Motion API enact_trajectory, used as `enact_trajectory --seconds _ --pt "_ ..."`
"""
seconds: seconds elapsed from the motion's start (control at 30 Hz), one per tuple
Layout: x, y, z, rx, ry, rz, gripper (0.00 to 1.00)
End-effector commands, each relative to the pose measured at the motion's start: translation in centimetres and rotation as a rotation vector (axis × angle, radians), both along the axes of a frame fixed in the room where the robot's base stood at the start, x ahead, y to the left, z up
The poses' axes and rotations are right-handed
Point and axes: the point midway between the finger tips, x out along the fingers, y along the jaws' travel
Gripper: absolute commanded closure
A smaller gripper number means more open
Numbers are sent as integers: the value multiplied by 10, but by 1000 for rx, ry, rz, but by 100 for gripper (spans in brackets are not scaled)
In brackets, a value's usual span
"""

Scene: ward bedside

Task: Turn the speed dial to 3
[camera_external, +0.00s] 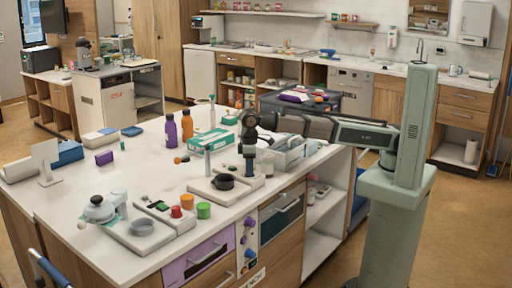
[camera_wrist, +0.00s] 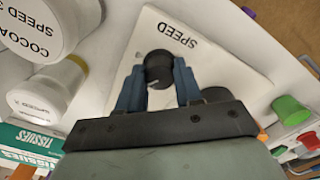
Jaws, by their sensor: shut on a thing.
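The speed dial (camera_wrist: 159,66) is a dark round knob on a pale plate (camera_wrist: 208,62) printed with the word SPEED, which reads upside down in the wrist view. A small light mark shows on the knob's lower part; no number scale is legible around it. My gripper (camera_wrist: 159,82) has its blue fingers on both sides of the knob and is shut on it. In the external view my gripper (camera_external: 249,172) points straight down at the right part of the plate (camera_external: 207,191) on the white counter. The dial is hidden there.
A white jar (camera_wrist: 35,25) printed COCOA and SPEED 3 and a smaller jar (camera_wrist: 45,90) stand close by. A black round thing (camera_external: 224,182) is beside my gripper on the plate. A grey tray (camera_external: 291,153) lies behind right.

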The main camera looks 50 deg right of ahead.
Motion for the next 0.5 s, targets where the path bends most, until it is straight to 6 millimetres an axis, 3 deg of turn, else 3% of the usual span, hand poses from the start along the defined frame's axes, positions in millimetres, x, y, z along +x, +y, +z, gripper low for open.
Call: enact_trajectory --seconds 0.5 --pt "0 1 0 2 -1 -488 96"
